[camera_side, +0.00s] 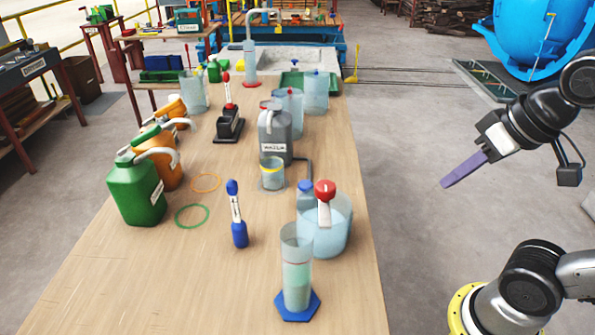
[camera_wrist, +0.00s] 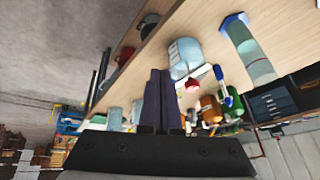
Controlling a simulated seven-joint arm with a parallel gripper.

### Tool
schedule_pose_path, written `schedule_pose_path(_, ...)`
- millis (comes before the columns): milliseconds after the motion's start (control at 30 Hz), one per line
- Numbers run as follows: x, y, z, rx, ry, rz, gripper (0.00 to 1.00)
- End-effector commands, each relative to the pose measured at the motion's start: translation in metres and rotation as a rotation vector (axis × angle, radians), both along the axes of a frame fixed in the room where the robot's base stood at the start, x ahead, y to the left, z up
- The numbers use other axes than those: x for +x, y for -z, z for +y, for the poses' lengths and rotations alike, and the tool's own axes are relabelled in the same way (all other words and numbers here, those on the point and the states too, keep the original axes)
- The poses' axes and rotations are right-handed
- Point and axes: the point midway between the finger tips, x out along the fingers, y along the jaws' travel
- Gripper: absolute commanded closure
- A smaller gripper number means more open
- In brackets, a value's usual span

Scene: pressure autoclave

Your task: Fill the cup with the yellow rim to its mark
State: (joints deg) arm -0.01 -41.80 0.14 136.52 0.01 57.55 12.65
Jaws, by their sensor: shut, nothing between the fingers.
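The cup with the yellow rim (camera_side: 272,174) stands upright on the wooden table, just in front of a grey jug labelled WATER (camera_side: 276,142). The cup is clear and looks pale bluish; its mark and liquid level are too small to tell. My gripper (camera_side: 446,184) has purple fingers and hangs over the floor, right of the table and well apart from the cup. In the wrist view my gripper (camera_wrist: 161,72) shows its two fingers together, with nothing held. I cannot make out the cup in the wrist view.
A large clear beaker (camera_side: 336,240) with a red-topped handled item (camera_side: 325,192) and a measuring cylinder (camera_side: 296,275) on a blue base stand at the table's front right. A blue-handled tool (camera_side: 237,218), green can (camera_side: 135,192) and orange can (camera_side: 160,165) stand left. The front-left tabletop is clear.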

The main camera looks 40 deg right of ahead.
Motion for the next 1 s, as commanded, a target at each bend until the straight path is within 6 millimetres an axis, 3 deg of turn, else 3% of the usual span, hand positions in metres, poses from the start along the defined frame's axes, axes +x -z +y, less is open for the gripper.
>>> schedule_pose_path(200,0.052,-0.054,0.002,0.095,0.19,0.06,1.0)
schedule_pose_path(500,0.14,-0.087,0.006,0.168,0.39,0.174,1.0)
schedule_pose_path(767,0.218,-0.076,0.012,0.188,0.509,0.275,1.0)
schedule_pose_path(1000,0.282,-0.037,0.019,0.173,0.554,0.365,1.0)
